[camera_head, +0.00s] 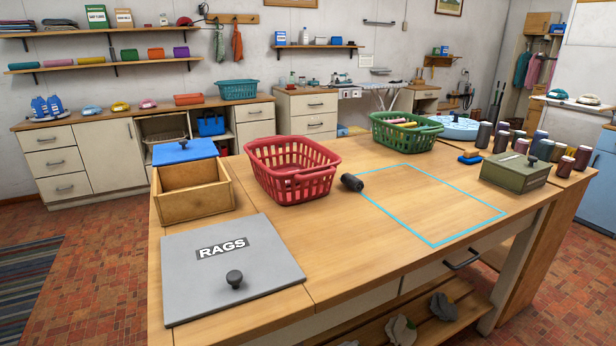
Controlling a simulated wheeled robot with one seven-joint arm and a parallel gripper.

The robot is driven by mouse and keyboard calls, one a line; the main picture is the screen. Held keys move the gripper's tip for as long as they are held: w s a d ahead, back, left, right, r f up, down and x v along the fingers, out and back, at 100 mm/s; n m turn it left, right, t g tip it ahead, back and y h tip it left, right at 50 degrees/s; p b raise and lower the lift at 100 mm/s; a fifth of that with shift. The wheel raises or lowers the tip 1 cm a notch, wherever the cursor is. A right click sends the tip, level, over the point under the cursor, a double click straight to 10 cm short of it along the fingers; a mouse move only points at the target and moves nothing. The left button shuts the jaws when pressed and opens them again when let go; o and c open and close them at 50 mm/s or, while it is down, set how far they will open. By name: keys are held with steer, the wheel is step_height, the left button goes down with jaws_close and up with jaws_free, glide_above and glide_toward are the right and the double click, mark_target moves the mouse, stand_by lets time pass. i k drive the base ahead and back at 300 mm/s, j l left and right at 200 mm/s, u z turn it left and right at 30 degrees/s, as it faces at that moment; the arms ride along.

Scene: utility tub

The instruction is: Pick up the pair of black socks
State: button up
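A small black rolled bundle (352,182), which looks like the pair of black socks, lies on the wooden worktable (330,240). It is just right of the red basket, apart from it, at the left edge of a cyan outlined rectangle (432,204). Nothing covers it. My gripper is not in view, so its state and its place relative to the bundle do not show.
The red basket (275,172), an open wooden box (192,198) and a grey RAGS lid (228,265) with a knob occupy the left. A green basket (405,141), a green-grey box (514,173) and several dark cylinders (519,145) stand right. The outlined area looks clear.

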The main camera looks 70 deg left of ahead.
mark_target(354, 184)
steer(key=i+j+u, duration=0.15)
steer(key=i+u, duration=0.75)
steer(key=i+l+u, duration=0.1)
steer(key=i+u, duration=0.2)
steer(key=u, duration=0.15)
steer(key=i+j+u, duration=0.15)
steer(key=i+u, duration=0.15)
steer(key=i, duration=0.15)
steer(key=i+u, duration=0.35)
steer(key=i+j, duration=0.05)
steer(key=i, duration=0.05)
